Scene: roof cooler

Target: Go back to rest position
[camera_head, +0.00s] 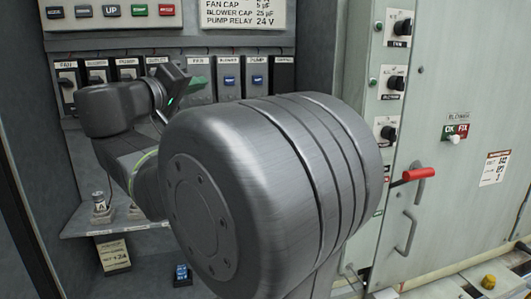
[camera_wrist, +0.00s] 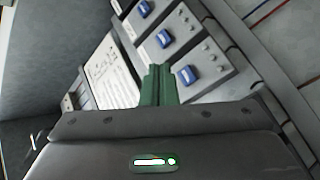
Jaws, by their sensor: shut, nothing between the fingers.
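My gripper (camera_wrist: 158,84) shows in the wrist view as green fingers pressed together, with nothing between them. Grey panels with blue switches lie beyond the fingertips, and I cannot tell the gap to them. In the head view my gripper (camera_head: 194,85) is small and partly hidden by my own wrist, in front of the row of labelled switch boxes. My large grey arm joint fills the middle of that view and hides the lower cabinet.
A blue switch (camera_head: 229,80) sits on the blower box. A shelf (camera_head: 85,229) holds a small cylinder (camera_head: 100,203). A yellow knob (camera_head: 488,282) is low at the right.

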